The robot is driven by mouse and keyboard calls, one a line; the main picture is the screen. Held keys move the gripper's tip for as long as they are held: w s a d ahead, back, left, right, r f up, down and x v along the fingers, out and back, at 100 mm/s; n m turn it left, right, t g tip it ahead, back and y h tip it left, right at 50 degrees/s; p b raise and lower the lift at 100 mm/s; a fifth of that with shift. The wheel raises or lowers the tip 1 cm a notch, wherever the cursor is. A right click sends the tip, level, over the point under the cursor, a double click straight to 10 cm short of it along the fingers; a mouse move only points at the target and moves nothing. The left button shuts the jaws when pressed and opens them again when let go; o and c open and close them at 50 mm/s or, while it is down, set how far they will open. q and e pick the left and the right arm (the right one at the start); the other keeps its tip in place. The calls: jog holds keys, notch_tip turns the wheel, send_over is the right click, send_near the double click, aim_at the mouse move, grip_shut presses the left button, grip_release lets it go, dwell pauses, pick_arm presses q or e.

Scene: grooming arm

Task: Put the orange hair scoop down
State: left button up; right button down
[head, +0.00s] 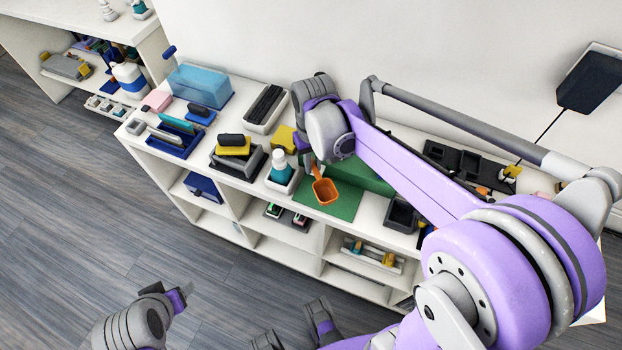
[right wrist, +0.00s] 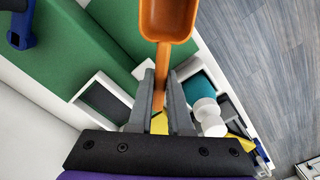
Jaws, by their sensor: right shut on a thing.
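My right gripper (head: 310,164) is shut on the handle of the orange hair scoop (head: 325,190). In the right wrist view the two grey fingers (right wrist: 160,100) clasp the handle, and the scoop's bowl (right wrist: 168,20) points away from the gripper. In the head view the scoop is over the green mat (head: 347,205) on the shelf top. I cannot tell whether it touches the mat. My left gripper (head: 184,296) is low at the left, over the floor and away from the shelf; its finger opening is not clear.
Brushes, trays and a blue clear box (head: 200,86) crowd the left of the shelf top.

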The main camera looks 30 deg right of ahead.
aim_at(313, 179)
notch_tip(313, 179, down, 7)
jog(key=shift+r+b, duration=0.2)
jog(key=shift+b, duration=0.15)
jog(key=shift+f, duration=0.1)
jog(key=shift+f, duration=0.15)
jog(key=c, duration=0.8)
grip_release()
jog(key=shift+c, duration=0.2)
notch_tip(313, 179, up, 12)
jog(key=shift+r+p, duration=0.15)
jog(key=shift+p, duration=0.65)
jog(key=s, duration=0.2)
jog(key=s+a+f+t, duration=0.1)
jog(key=s, duration=0.2)
jog(key=s+a+t, duration=0.1)
jog(key=s, duration=0.1)
jog(key=shift+s+f+n, duration=0.15)
jog(key=shift+s+n, duration=0.1)
jog(key=shift+n, duration=0.05)
jog(key=s+a+f+t, duration=0.1)
jog(key=s+f+t, duration=0.2)
jog(key=s, duration=0.4)
jog(key=shift+a+f, duration=0.3)
jog(key=shift+f, duration=0.35)
